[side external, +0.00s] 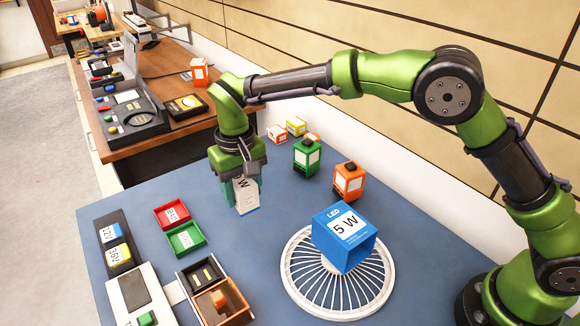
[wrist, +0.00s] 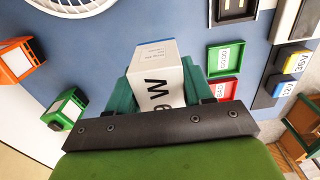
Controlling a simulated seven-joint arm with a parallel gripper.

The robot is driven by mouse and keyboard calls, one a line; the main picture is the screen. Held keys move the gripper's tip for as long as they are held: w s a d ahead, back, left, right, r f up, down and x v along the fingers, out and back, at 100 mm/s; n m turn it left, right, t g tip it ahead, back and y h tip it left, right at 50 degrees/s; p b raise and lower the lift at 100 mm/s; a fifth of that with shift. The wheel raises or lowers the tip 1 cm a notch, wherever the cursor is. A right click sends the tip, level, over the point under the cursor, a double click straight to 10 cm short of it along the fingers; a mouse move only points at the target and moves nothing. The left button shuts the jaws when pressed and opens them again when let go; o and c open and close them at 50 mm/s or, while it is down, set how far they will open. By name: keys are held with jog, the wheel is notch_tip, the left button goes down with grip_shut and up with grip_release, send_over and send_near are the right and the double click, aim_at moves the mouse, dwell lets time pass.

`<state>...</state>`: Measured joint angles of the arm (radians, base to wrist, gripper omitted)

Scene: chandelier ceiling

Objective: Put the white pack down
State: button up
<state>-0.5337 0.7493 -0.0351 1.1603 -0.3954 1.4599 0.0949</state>
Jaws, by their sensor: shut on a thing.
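The white pack (side external: 246,196) is a small white box with black lettering and a blue edge. My gripper (side external: 240,180) is shut on it, with teal fingers on both sides. The pack is tilted a little and sits low over the blue table; I cannot tell whether its lower end touches the surface. In the wrist view the white pack (wrist: 158,78) shows between the two teal fingers of my gripper (wrist: 158,85), its lettering facing the camera.
A red tray (side external: 172,214) and a green tray (side external: 186,238) lie left of the pack. A blue box (side external: 345,238) stands on a white round grille (side external: 300,282) at the right. Green (side external: 306,156) and orange (side external: 348,181) boxes stand behind. The table between is clear.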

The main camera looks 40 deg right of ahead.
jog(key=w+d, duration=0.4)
jog(key=d, duration=0.7)
notch_tip(320, 180, down, 10)
jog(key=shift+a+r, duration=0.1)
jog(key=shift+a, duration=0.05)
jog(key=o, duration=1)
jog(key=shift+o, duration=0.2)
